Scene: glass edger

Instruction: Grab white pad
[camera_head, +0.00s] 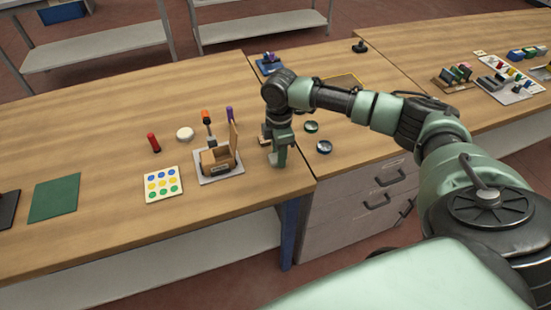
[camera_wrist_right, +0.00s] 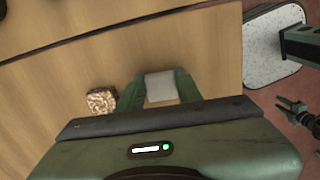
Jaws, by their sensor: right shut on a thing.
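My right gripper (camera_head: 278,160) is low over the wooden table near its front edge, to the right of the small wooden box. In the right wrist view my gripper (camera_wrist_right: 160,90) has its green fingers on both sides of a small whitish pad (camera_wrist_right: 160,84) and is shut on it. The head view mostly hides this pad behind the fingers. I cannot tell whether it touches the table. A round white piece (camera_head: 185,133) lies apart on the table to the left.
A speckled brown block (camera_wrist_right: 101,101) sits close beside my right gripper. The open wooden box (camera_head: 217,160) stands to the left, with a dotted card (camera_head: 163,184) and a green mat (camera_head: 54,198) farther left.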

